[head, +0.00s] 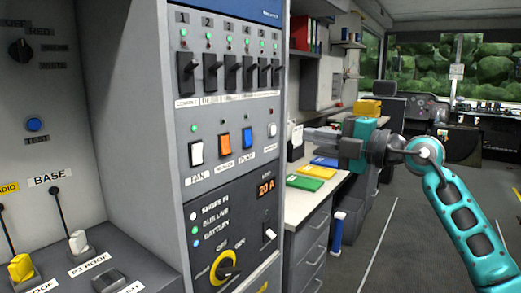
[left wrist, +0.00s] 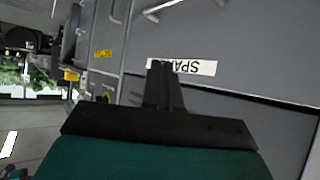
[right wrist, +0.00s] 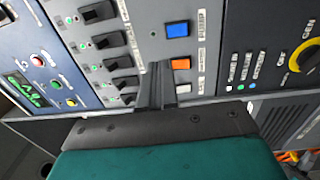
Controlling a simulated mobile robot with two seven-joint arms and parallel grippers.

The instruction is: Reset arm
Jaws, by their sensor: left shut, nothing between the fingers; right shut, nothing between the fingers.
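My right arm comes in from the right in the head view. Its teal and black right gripper (head: 312,134) points left toward the grey switch panel (head: 225,105). The fingers are shut and empty. In the right wrist view the right gripper (right wrist: 160,68) is also shut, with the panel's rocker switches and a yellow rotary knob (right wrist: 303,55) beyond the fingertips; I cannot tell any contact. My left gripper (left wrist: 160,66) shows only in the left wrist view. It is shut and empty, in front of a grey surface with an upside-down label (left wrist: 182,67).
A counter (head: 305,205) with green, yellow and blue folders stands behind the panel, over drawers. A grey box with levers (head: 78,242) fills the lower left. The floor (head: 400,230) on the right looks open toward the driver's area.

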